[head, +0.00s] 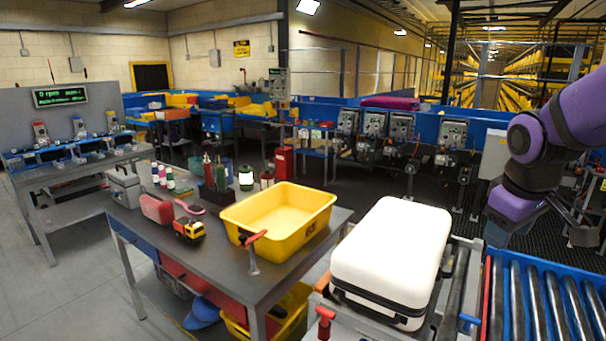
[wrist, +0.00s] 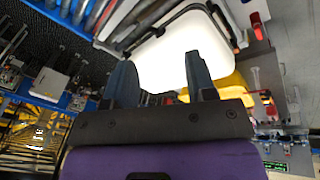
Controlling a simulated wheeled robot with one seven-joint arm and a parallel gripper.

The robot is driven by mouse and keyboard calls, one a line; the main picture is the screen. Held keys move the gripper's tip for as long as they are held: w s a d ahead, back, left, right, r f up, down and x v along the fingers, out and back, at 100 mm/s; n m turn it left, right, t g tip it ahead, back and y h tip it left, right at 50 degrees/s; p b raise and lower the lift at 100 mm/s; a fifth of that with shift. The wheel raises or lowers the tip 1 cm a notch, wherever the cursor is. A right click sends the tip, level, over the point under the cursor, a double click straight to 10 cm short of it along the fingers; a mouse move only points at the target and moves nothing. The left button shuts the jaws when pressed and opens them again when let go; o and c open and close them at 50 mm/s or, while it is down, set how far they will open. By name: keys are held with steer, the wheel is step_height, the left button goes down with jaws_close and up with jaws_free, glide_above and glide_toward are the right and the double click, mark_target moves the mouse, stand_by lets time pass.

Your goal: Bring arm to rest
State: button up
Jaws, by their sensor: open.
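My purple arm comes in from the right edge in the head view, with my gripper (head: 566,211) above the far side of the roller conveyor. In the wrist view my gripper (wrist: 161,80) shows two dark fingers spread apart, with nothing between them. A white case (head: 391,255) with a dark edge lies on a stand left of the rollers. It also shows in the wrist view (wrist: 180,60), beyond the fingers and apart from them.
The roller conveyor (head: 535,300) fills the lower right. A grey table (head: 228,262) at the left holds a yellow bin (head: 300,237), a toy truck (head: 189,230), a grey box (head: 123,187) and bottles. Machines (head: 400,126) line the blue wall behind. Floor at far left is clear.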

steer(key=s+a+r+m+t, duration=0.1)
steer(key=s+a+r+m, duration=0.1)
steer(key=s, duration=0.5)
steer(key=s+a+r+m+t+y, duration=0.1)
steer(key=s+a+r+m, duration=0.1)
steer(key=s+r, duration=0.3)
steer(key=s, duration=0.2)
steer(key=shift+s+a+y, duration=0.3)
steer(key=shift+s, duration=0.05)
steer(key=shift+c, duration=0.2)
